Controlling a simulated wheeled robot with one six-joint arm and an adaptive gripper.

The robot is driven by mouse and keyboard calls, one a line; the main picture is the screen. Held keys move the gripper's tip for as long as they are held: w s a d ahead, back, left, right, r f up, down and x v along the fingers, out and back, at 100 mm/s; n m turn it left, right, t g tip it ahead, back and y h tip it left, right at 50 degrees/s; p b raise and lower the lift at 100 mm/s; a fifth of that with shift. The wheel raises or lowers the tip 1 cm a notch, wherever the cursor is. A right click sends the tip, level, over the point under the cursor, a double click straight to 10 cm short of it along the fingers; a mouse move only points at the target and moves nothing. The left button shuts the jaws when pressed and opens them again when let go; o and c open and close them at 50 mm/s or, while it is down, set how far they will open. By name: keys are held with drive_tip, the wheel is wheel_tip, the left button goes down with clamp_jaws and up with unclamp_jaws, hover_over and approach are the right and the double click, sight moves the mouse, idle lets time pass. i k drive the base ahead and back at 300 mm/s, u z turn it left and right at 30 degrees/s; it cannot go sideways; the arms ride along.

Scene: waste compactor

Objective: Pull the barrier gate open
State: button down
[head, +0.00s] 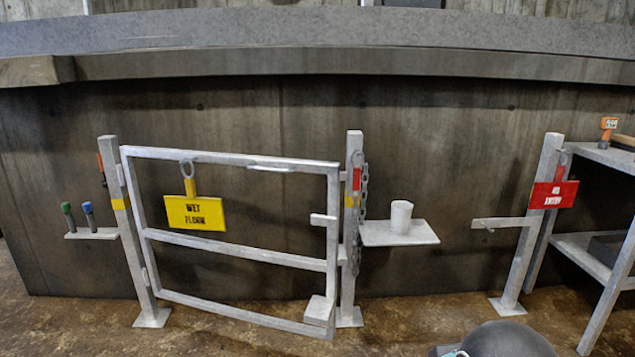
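The barrier gate (236,260) is a pale metal frame with a middle rail, in the middle left of the head view. It hangs from the left post (137,235). Its free right edge is beside the right post (348,285) and looks swung a little toward me, with its lower corner in front of that post's foot. A small bracket (323,220) and a block (319,310) sit on the free edge. A yellow "WET FLOOR" sign (195,213) hangs on the gate. A chain (363,200) hangs on the right post. My gripper is not in view.
A small shelf (405,236) with a white cup (401,216) juts from the right post. Another post (527,240) with a red sign (553,195) stands further right, near a metal table (612,155). A concrete wall (440,150) is behind. Brown floor shows in front.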

sight(320, 311)
drive_tip(key=u, duration=0.45)
drive_tip(key=k, duration=1)
drive_tip(key=z, duration=0.35)
drive_tip(key=i, duration=0.65)
drive_tip(key=z, duration=0.65)
drive_tip(key=i, duration=1.1)
drive_tip(key=u, duration=0.65)
